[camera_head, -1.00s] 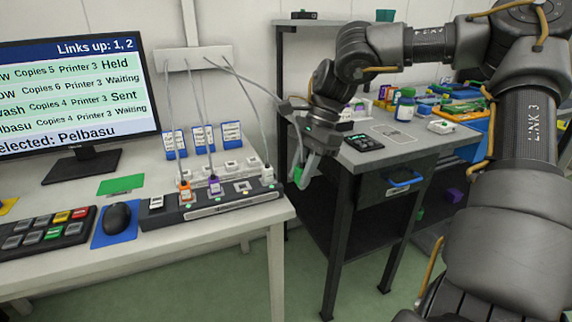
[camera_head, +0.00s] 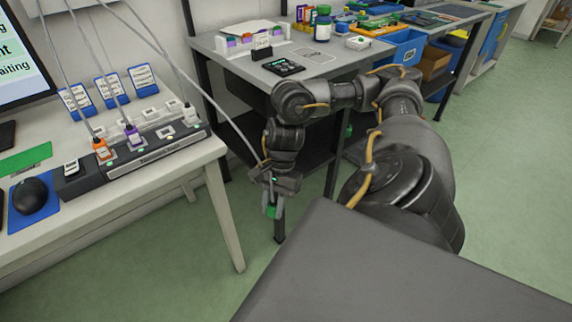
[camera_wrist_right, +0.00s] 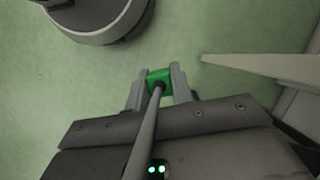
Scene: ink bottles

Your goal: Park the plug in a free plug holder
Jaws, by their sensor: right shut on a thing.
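The green plug (camera_head: 271,212) is between the fingers of my right gripper (camera_head: 273,211), which is shut on it. They hang low over the floor, right of the white desk and well away from the holders. In the right wrist view, the green plug (camera_wrist_right: 160,74) sits between the fingertips with its grey cable running back towards the wrist. A row of white square holders (camera_head: 150,114) stands behind the dark port panel (camera_head: 152,150). An orange plug (camera_head: 101,149), a purple plug (camera_head: 133,135) and a white plug (camera_head: 191,116) stand in the panel. My left gripper is out of view.
The white desk (camera_head: 215,150) carries the panel, a mouse (camera_head: 30,195) and several blue label cards (camera_head: 110,90). Grey cables hang down to the plugs. A grey worktable (camera_head: 235,52) with bottles and trays stands behind my right arm. Open floor surrounds the gripper.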

